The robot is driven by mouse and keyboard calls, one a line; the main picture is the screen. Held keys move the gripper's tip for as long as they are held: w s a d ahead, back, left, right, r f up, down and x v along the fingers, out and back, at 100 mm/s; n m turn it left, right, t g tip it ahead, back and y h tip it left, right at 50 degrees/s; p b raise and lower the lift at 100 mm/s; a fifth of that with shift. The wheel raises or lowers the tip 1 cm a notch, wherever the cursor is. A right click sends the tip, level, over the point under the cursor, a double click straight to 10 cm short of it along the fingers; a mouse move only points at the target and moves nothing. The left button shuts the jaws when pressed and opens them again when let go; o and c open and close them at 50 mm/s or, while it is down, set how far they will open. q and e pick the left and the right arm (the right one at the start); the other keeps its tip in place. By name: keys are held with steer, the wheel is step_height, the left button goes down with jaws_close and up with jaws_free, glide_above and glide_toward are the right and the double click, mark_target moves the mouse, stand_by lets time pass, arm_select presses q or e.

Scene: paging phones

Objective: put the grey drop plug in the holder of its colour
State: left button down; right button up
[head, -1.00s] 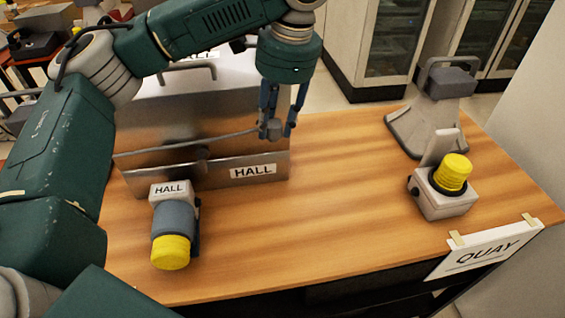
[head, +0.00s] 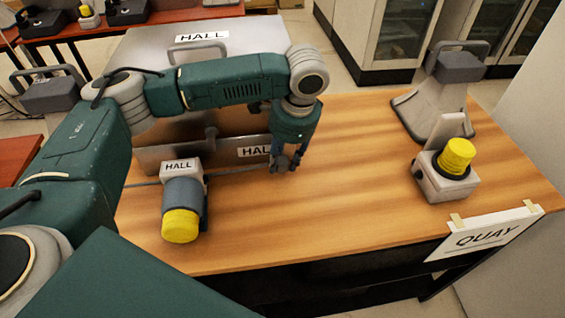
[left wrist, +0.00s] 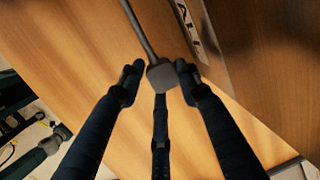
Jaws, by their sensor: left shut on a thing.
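My left gripper (head: 286,163) is shut on the grey drop plug (left wrist: 162,75), low over the table by the right end of the steel HALL panel. In the left wrist view the plug is a small grey block between the fingertips, with a grey cord or rod running up from it. In the head view the fingers largely hide it. A grey-blue unit with a yellow cap (head: 181,225) and a HALL label lies at the front left. A pale unit with a yellow cap (head: 458,157) stands at the right. I cannot tell which holder is grey. My right gripper is not in view.
A grey stand (head: 440,105) with a handle stands at the back right. The large steel HALL case (head: 150,75) fills the back left. A QUAY sign (head: 484,234) hangs at the front edge. The wooden table (head: 340,200) is clear in the middle.

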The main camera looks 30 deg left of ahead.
arm_select(q)
step_height(320, 180, down, 3)
steer(key=shift+w+a+r, duration=0.1)
steer(key=shift+r, duration=0.1)
steer(key=c, duration=1.2)
jaws_free()
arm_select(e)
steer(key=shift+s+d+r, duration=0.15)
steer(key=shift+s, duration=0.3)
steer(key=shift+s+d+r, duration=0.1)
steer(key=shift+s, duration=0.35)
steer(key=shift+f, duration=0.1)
